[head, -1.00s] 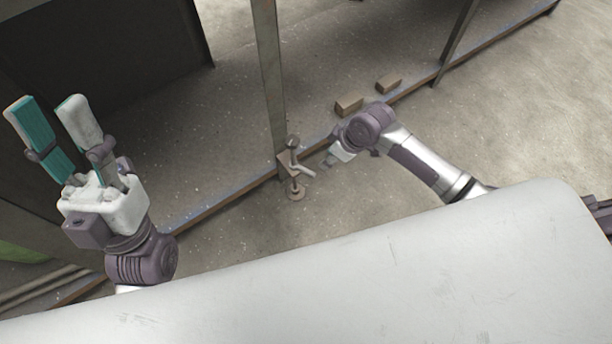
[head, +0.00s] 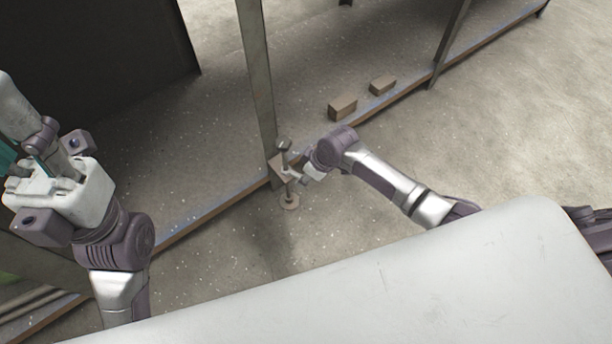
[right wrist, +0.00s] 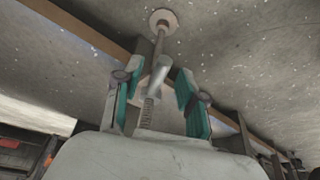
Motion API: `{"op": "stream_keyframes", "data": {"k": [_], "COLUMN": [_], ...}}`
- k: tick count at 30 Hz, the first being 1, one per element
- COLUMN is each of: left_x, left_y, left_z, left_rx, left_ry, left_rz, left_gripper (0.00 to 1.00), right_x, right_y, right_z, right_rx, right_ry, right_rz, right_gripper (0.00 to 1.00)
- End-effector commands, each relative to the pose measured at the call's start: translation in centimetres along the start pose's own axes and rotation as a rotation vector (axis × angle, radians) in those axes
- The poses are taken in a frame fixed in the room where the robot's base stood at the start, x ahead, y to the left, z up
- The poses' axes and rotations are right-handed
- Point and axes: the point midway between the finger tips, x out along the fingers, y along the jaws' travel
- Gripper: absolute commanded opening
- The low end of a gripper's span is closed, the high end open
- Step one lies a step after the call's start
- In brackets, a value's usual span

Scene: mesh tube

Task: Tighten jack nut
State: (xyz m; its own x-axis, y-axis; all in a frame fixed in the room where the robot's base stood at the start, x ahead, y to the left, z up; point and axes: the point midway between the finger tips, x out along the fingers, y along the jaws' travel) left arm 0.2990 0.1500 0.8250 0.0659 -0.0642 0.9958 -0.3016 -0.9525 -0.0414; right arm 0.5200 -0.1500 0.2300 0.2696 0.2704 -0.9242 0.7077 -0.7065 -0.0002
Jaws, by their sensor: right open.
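In the right wrist view, the plate (right wrist: 163,20) is at the top and a threaded rod (right wrist: 148,112) runs down between my fingers. A grey nut arm (right wrist: 157,80) crosses near the rod. My right gripper (right wrist: 154,88) is open, with teal pads on both sides of the jack and a visible gap. In the head view, my right gripper (head: 298,174) partly hides the nut. My left gripper (head: 12,130) is raised at the left edge, open and empty, tips partly cut off.
The post (head: 257,85) rises beside the jack. A low brown rail (head: 215,213) runs diagonally along the floor. Two small blocks (head: 342,107) (head: 382,84) lie behind my right arm. Open floor (head: 510,130) lies to the right.

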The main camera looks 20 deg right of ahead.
Motion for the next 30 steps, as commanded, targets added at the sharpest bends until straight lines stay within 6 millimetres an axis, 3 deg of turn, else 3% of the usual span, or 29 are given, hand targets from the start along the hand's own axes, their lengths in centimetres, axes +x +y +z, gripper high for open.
{"op": "stream_keyframes", "data": {"k": [5,12,28,30], "left_x": [0.04,0.02,0.65,-0.19], "left_y": [0.0,0.0,-0.03,-0.07], "left_z": [-0.01,0.0,-0.23,-0.1], "left_rx": [0.0,0.0,-0.001,-0.005], "left_ry": [0.0,0.0,0.004,-0.039], "left_rz": [0.0,0.0,-0.002,-0.014], "left_gripper": [0.4,0.4,0.4,0.4], "right_x": [-0.05,-0.05,-0.29,-0.41], "right_y": [0.0,0.0,-0.25,-0.44], "right_z": [-0.04,-0.02,-0.15,-0.21], "right_rx": [0.0,0.0,0.023,0.043], "right_ry": [0.0,0.0,0.001,0.001], "right_rz": [0.0,0.0,0.008,0.016], "right_gripper": [0.39,0.0,0.0,0.0]}}
